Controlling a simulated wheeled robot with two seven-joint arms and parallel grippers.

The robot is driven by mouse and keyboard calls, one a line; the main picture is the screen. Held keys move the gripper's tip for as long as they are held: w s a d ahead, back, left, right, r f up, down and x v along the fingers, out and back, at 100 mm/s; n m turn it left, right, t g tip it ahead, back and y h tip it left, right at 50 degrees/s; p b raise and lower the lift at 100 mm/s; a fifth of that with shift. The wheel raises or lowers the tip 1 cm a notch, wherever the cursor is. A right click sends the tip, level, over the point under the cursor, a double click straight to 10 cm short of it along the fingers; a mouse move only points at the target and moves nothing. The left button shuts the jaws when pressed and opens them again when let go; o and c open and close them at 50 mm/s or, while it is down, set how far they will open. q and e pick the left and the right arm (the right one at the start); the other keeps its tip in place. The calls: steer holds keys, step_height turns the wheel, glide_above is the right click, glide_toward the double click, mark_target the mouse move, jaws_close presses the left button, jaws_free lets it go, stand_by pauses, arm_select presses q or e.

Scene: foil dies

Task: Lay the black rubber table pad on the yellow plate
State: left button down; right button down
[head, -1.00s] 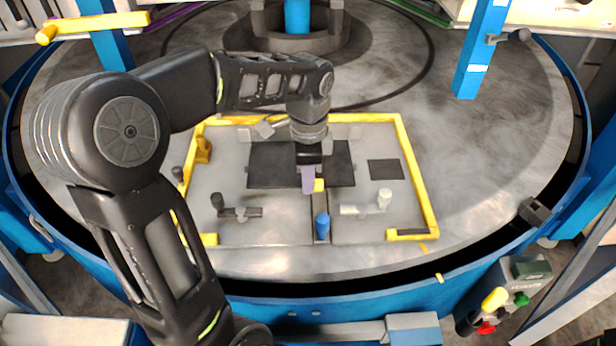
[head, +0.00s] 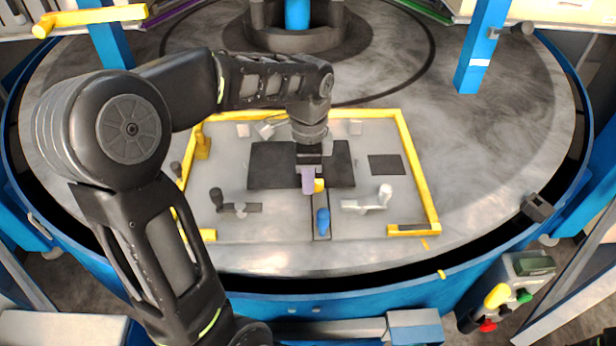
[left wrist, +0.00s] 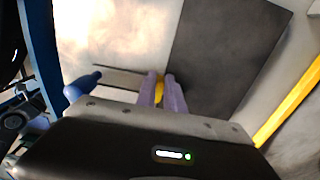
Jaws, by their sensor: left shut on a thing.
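A large dark flat rectangle (head: 270,167) lies on the grey board inside a yellow border (head: 417,170). A smaller dark square (head: 387,164) lies to its right. I cannot tell which is the rubber pad, and no yellow plate is clearly seen. My left gripper (head: 308,188) points down over the near edge of the large rectangle. Its purple fingers are closed on a small yellow piece (head: 319,185), also seen in the left wrist view (left wrist: 159,90). A dark bar (head: 321,232) with a blue knob (head: 322,218) lies just nearer. My right gripper is not in view.
A dark-handled lever (head: 217,197) and a white-handled lever (head: 384,195) stand on the board at either side of the bar. A yellow block (head: 203,146) stands at the left border.

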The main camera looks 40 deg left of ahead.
arm_select(q)
steer(key=shift+f+b, duration=0.3)
steer(key=shift+f, duration=0.1)
steer(key=c, duration=1.4)
jaws_free()
steer(key=shift+o, duration=0.2)
step_height(320, 180, up, 8)
steer(key=shift+f+b, duration=0.1)
steer(key=shift+b, duration=0.2)
